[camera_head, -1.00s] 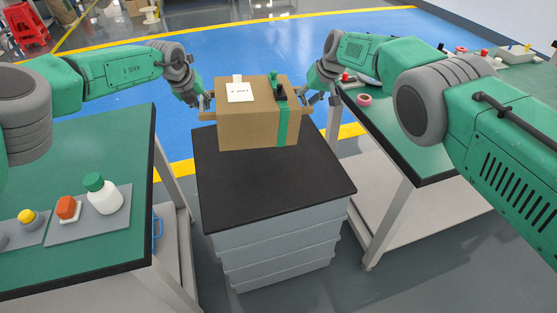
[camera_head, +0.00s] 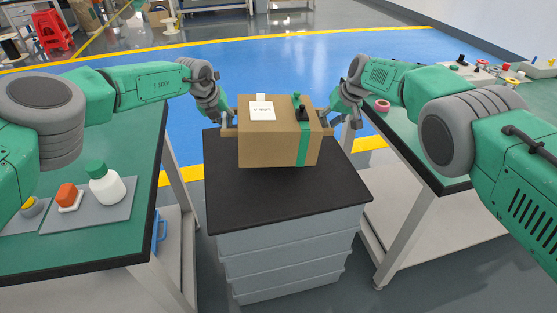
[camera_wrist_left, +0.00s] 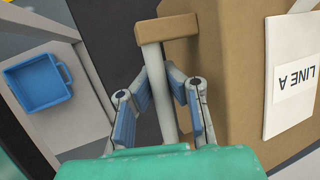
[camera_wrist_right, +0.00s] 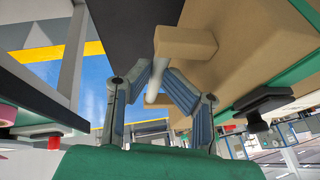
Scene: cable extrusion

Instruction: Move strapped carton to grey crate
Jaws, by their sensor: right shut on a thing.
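The strapped carton (camera_head: 270,147) is brown with a green strap, a white label and a dark clip on top. It is level over the rear part of the black top (camera_head: 260,205) of the grey crate stack (camera_head: 285,255); I cannot tell whether it touches. My left gripper (camera_head: 228,122) has its fingers closed around the bar handle (camera_wrist_left: 158,85) on the carton's left side. My right gripper (camera_head: 332,118) is shut on the handle (camera_wrist_right: 185,45) on the right side. The label reads "LINE A" in the left wrist view (camera_wrist_left: 293,80).
A green table (camera_head: 120,225) on the left holds a white bottle (camera_head: 107,187) and an orange block (camera_head: 67,195). Another table (camera_head: 420,160) on the right holds a pink ring (camera_head: 382,105) and small parts. A blue bin (camera_wrist_left: 38,82) sits low at the left table. The black top's front is clear.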

